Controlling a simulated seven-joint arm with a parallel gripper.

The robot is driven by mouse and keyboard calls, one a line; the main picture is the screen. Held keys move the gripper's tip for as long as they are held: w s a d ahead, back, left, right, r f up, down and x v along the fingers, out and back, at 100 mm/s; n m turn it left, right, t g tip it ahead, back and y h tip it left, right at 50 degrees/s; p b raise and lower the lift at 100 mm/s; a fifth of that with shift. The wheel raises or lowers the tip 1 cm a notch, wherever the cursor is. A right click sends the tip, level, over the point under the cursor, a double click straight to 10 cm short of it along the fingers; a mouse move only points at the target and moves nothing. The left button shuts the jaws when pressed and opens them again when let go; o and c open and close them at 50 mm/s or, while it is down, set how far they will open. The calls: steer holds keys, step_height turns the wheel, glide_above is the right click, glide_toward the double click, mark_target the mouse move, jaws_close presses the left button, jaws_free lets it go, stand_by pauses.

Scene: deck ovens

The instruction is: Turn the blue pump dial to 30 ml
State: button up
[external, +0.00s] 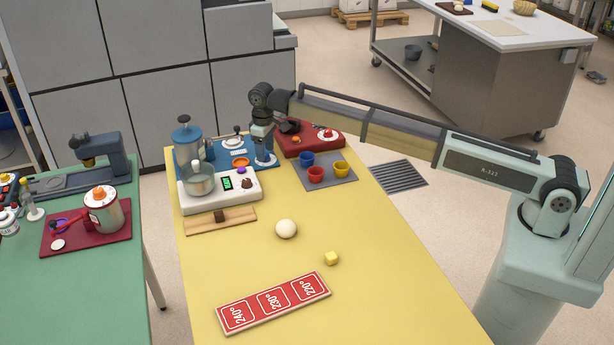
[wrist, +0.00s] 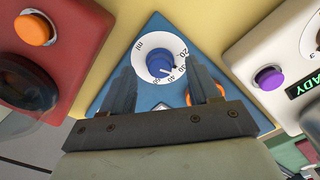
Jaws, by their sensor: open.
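The blue pump dial (wrist: 159,65) is a round blue knob on a white scale plate marked in ml, with numbers such as 20, 30 and 40 along its right and lower edge. Its pointer is too small to read surely. It sits on a blue panel (wrist: 150,24). My gripper (wrist: 158,72) is open, with one finger on each side of the dial in the wrist view; contact cannot be told. In the external view my gripper (external: 264,153) points down over the blue pump base (external: 210,150), hiding the dial.
A red unit (wrist: 78,30) with an orange button (wrist: 33,29) is on the left in the wrist view. A white unit (wrist: 250,50) with a purple button (wrist: 269,78) is on the right. Several coloured cups stand on a grey mat (external: 340,178). The yellow table's front (external: 390,290) is mostly clear.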

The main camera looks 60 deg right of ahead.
step_height(320, 180, up, 13)
steer(key=shift+f, duration=0.2)
stand_by(0.5)
